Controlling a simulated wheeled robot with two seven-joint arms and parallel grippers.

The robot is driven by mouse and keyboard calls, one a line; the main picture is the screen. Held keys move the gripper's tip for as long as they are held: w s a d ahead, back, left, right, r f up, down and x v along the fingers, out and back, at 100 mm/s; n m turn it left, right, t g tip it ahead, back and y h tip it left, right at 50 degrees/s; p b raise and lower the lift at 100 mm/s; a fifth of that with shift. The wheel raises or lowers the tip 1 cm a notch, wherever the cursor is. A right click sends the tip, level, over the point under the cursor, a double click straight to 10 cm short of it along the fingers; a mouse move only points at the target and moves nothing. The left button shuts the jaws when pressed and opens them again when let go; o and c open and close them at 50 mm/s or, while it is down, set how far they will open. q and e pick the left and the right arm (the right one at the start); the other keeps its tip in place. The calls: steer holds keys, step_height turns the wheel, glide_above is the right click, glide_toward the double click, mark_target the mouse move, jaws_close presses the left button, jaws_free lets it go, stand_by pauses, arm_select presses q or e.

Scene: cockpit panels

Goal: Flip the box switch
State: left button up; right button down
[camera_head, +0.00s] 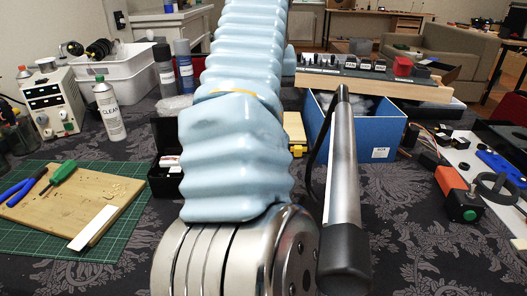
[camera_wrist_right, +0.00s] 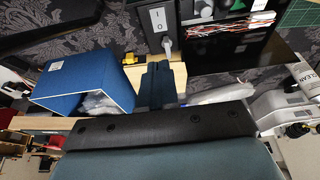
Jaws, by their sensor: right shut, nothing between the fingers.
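The box switch (camera_wrist_right: 158,22) shows at the top of the right wrist view as a dark box with a grey face marked I and O. Its grey lever (camera_wrist_right: 167,44) sticks out toward my right gripper (camera_wrist_right: 159,72). That gripper's two dark fingers are pressed together and empty, with their tips just short of the lever in the picture; I cannot tell whether they touch. In the head view my pale blue ribbed arm fills the middle and hides the box switch and the right gripper. My left gripper is in neither view.
A blue bin (camera_head: 365,135) stands right of my arm, also in the wrist view (camera_wrist_right: 85,85). A black box with papers (camera_head: 165,172) is left of it. A switch panel (camera_head: 370,66) lies on a wooden plank behind. A cutting board (camera_head: 75,200) is at left.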

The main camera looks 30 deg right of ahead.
steer(key=x, duration=0.4)
steer(key=b+x, duration=0.1)
steer(key=x, duration=0.3)
steer(key=b+x, duration=0.1)
steer(key=x, duration=0.3)
steer(key=shift+s+a+f, duration=0.15)
steer(key=shift+s+f, duration=0.05)
steer(key=shift+f, duration=0.2)
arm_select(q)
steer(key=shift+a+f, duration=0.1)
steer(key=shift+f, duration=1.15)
arm_select(e)
steer(key=shift+w+f, duration=0.1)
steer(key=shift+f, duration=0.55)
arm_select(q)
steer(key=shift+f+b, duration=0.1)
steer(key=shift+b, duration=0.2)
